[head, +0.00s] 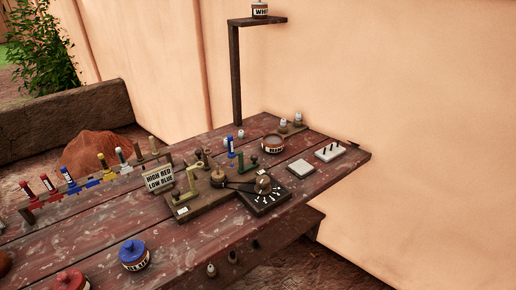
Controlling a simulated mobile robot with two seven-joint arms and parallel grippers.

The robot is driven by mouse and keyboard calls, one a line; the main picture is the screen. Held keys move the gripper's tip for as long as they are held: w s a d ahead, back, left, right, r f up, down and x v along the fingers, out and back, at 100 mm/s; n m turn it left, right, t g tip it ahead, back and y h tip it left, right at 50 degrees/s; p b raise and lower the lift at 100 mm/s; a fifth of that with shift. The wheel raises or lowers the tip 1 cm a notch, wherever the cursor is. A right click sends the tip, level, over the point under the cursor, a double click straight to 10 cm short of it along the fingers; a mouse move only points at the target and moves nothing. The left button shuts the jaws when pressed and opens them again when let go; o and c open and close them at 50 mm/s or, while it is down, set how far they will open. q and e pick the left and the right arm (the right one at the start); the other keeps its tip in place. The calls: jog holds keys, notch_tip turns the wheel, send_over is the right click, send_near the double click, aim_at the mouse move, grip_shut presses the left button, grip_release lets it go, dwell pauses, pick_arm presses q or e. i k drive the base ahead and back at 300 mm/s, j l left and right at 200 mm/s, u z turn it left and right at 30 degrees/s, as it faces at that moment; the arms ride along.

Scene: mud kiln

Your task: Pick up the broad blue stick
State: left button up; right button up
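A blue stick (69,178) with a pale label stands in the rack (85,186) at the left of the table, to the right of two red sticks. Another short blue stick (231,146) stands upright near the middle of the table, behind the wooden device. I cannot tell from this view which of the two is the broad one. Neither of my grippers shows in the head view.
The dark red plank table (150,235) holds a sign (159,179) reading "HIGH RED LOW BLUE", a wooden device (200,196), a blue-lidded jar (134,254), a red-lidded jar (68,281) and a round bowl (272,144). A post with a shelf (257,21) rises behind.

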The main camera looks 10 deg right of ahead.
aim_at(231, 153)
jog(key=i+l, duration=0.2)
jog(key=l, duration=0.2)
jog(key=i+l, duration=0.2)
jog(key=l, duration=0.2)
jog(key=i+l, duration=0.2)
jog(key=l, duration=0.2)
jog(key=i+l, duration=0.25)
jog(key=l, duration=0.15)
jog(key=z, duration=0.05)
